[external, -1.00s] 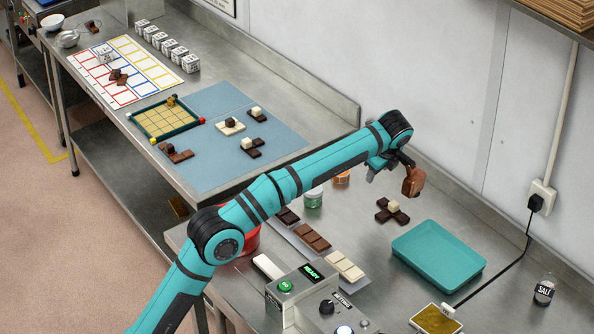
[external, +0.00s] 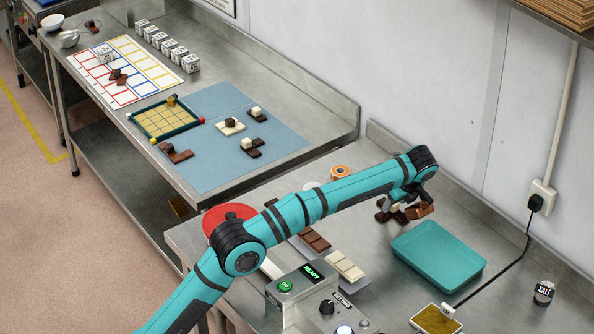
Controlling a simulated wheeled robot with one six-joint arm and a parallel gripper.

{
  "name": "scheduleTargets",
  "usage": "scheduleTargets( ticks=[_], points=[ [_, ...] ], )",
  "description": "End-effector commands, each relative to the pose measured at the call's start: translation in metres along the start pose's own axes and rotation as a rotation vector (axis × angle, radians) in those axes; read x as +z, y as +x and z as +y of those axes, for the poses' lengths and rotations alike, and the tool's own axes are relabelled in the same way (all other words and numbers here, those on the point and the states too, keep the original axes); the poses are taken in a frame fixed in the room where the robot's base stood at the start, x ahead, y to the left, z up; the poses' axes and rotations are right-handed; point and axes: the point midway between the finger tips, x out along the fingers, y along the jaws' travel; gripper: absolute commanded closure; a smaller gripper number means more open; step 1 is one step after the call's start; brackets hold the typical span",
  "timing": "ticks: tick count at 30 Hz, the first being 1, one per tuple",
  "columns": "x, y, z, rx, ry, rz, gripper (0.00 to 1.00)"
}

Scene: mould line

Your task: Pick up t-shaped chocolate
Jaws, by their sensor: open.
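A dark chocolate piece (external: 383,217) made of joined squares, with a white cube on top, lies on the near steel table left of the teal tray. It looks like the T-shaped one, but my gripper partly hides it and its full outline cannot be made out. My gripper (external: 403,210) is open and low over this piece, with a grey part on its left and a brown part on its right. I cannot tell whether it touches the chocolate.
The teal tray (external: 438,262) is close on the right. A red round lid (external: 228,217), an orange roll (external: 340,173) and a salt jar (external: 544,292) are nearby. The far table holds other chocolates on a blue mat (external: 215,175).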

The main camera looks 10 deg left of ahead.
Motion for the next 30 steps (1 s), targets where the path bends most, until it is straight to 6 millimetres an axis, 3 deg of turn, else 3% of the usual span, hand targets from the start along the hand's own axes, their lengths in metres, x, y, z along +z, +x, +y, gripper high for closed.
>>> scheduleTargets(
  ticks=[7,15,24,30],
  points=[
    [0.000,0.001,0.000,0.000,0.000,0.000,0.49],
    [0.000,0.001,0.000,0.000,0.000,0.000,1.00],
    [0.001,-0.001,0.001,-0.001,0.000,0.000,1.00],
    [0.006,-0.015,0.004,-0.002,-0.002,0.000,1.00]
  ],
)
